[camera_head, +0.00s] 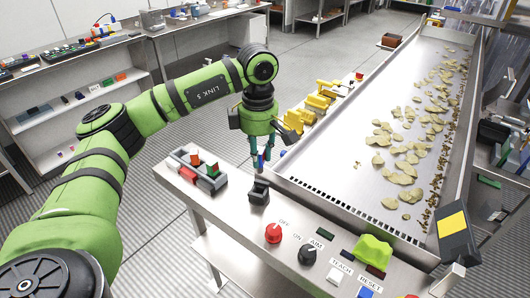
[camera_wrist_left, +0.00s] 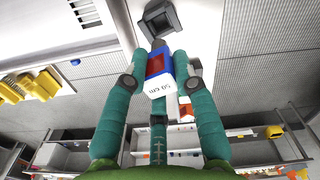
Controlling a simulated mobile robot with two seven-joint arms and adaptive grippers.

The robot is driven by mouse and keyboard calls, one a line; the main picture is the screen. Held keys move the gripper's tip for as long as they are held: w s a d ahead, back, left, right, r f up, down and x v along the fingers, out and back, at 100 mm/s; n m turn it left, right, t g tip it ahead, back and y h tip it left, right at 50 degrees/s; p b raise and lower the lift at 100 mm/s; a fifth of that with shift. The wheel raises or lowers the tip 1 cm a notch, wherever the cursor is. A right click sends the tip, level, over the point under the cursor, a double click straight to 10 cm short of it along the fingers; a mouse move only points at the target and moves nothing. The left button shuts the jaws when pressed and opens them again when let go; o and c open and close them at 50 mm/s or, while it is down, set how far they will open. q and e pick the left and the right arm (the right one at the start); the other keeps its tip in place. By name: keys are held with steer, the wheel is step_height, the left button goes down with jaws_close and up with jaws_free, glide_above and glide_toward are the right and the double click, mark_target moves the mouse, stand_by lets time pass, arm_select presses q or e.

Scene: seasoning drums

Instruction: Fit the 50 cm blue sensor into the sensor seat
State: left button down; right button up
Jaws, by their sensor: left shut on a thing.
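The blue sensor (camera_wrist_left: 157,68) has a red face and a white end marked "50 cm". It shows in the left wrist view between the teal fingers of my left gripper (camera_wrist_left: 160,75), which is shut on it. The sensor seat, a dark square block (camera_head: 259,192), stands on the bench just below and in front of the gripper. In the wrist view the seat (camera_wrist_left: 160,20) lies beyond the sensor's far end, apparently apart from it.
A grey holder (camera_head: 212,185) with red and green pieces stands left of the seat. A red knob (camera_head: 273,233) and a black knob (camera_head: 308,256) lie nearer on the bench. A long steel tray (camera_head: 340,165) with chips runs behind. Yellow parts (camera_head: 318,102) line its left side.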

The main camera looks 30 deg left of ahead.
mark_target(258, 172)
arm_select(q)
steer(key=shift+a+f, duration=0.1)
steer(key=shift+a, duration=0.25)
steer(key=shift+d+f+b, duration=0.2)
steer(key=shift+f+b, duration=0.15)
steer(key=shift+b, duration=0.05)
steer(key=shift+f+b, duration=0.55)
steer(key=shift+f, duration=0.1)
steer(key=shift+f+b, duration=1.35)
steer(key=shift+f, duration=0.5)
arm_select(e)
steer(key=f, duration=0.2)
steer(key=a+f, duration=0.1)
steer(key=f, duration=0.1)
steer(key=shift+a+f, duration=0.15)
steer(key=shift+f, duration=0.15)
steer(key=shift+a, duration=0.25)
steer(key=shift+d+f, duration=0.15)
arm_select(q)
steer(key=shift+f+b, duration=1.55)
steer(key=shift+f, duration=0.2)
arm_select(e)
steer(key=shift+f, duration=1.4)
